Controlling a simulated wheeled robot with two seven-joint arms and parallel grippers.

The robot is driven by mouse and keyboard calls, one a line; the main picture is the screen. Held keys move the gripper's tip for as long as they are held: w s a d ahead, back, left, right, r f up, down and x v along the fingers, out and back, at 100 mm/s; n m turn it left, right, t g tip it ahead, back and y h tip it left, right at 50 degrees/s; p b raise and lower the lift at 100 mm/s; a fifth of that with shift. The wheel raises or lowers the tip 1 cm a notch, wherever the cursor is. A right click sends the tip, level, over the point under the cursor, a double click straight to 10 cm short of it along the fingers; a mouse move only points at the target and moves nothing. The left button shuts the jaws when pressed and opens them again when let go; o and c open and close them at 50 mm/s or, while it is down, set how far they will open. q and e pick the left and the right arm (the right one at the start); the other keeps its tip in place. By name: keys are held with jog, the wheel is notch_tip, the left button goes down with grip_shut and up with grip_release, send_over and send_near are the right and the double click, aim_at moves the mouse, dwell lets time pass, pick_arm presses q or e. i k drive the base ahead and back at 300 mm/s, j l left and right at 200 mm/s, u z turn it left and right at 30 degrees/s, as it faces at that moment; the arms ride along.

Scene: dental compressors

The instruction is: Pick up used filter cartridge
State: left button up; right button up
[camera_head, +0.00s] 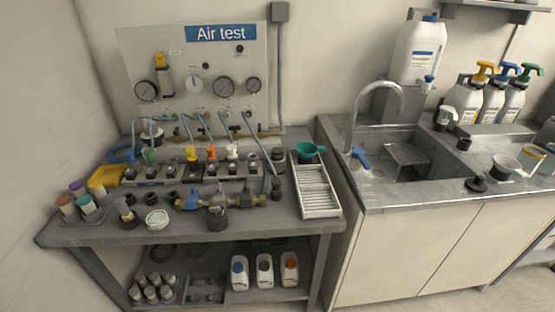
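Neither of my grippers is in view. I cannot tell for certain which item is the used filter cartridge. Candidates on the grey workbench (110,234) are a round pale-topped part (157,219) near the front edge and a group of capped cylinders (80,200) at the left end. Several small grey cylinders (152,288) stand on the lower shelf. A valve assembly (219,200) with blue and brass parts lies in the middle of the bench.
A panel of gauges (195,80) stands behind the bench, with blue hoses running down to a row of fittings (190,170). A white slatted tray (315,190) lies at the bench's right. A sink counter (400,190) adjoins it. Bottles (265,270) stand below.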

aim_at(276, 151)
jog(key=j+z, duration=0.8)
jog(key=j, duration=0.2)
jog(key=k+j+z, duration=0.15)
jog(key=j+z, duration=0.3)
